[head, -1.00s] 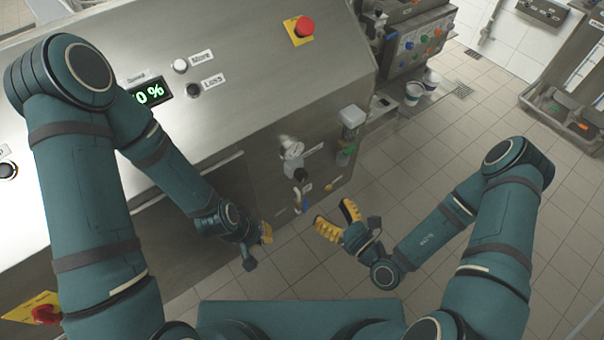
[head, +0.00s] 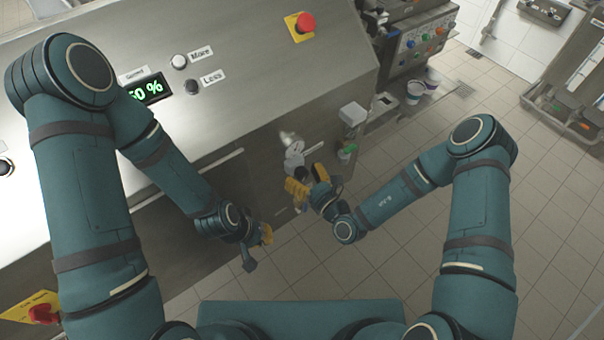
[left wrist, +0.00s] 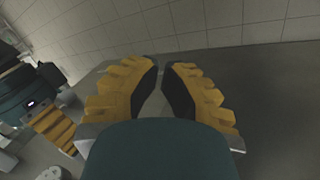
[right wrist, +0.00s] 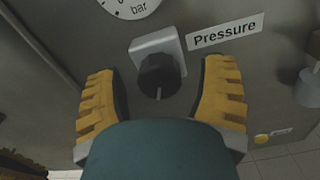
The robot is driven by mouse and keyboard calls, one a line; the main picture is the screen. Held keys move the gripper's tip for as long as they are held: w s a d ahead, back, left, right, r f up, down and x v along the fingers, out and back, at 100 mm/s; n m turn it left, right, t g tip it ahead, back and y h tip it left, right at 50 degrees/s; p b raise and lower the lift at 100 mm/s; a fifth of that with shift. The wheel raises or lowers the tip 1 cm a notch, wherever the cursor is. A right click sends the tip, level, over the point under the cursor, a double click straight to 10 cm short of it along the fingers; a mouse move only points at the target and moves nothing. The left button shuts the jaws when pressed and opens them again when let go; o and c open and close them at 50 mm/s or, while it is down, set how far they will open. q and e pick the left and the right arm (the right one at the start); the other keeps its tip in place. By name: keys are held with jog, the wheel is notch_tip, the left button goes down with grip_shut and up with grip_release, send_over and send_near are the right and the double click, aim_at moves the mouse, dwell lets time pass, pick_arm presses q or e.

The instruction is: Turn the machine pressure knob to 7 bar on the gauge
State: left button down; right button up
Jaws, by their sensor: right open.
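My right gripper (right wrist: 160,88) is open, with one finger on each side of the knob and a visible gap to each. In the head view my right gripper (head: 308,182) is at the machine front and mostly hides the knob. Only the lower edge of the round gauge (right wrist: 130,6), marked "bar", shows in the right wrist view; its needle reading is not visible. My left gripper (left wrist: 161,68) looks shut and empty, low beside the machine.
The steel machine (head: 260,60) fills the left, with a percent display (head: 147,90) and a red emergency button (head: 305,22). Cups (head: 415,92) stand farther back.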

jog(key=shift+w+a, duration=0.1)
jog(key=shift+w, duration=0.05)
jog(key=c, duration=1.2)
jog(key=m+p, duration=0.3)
jog(key=shift+r, duration=0.1)
grip_shut()
jog(key=shift+m+p, duration=0.7)
jog(key=shift+m, duration=0.3)
jog(key=shift+m+p, duration=0.35)
jog(key=shift+m, duration=0.35)
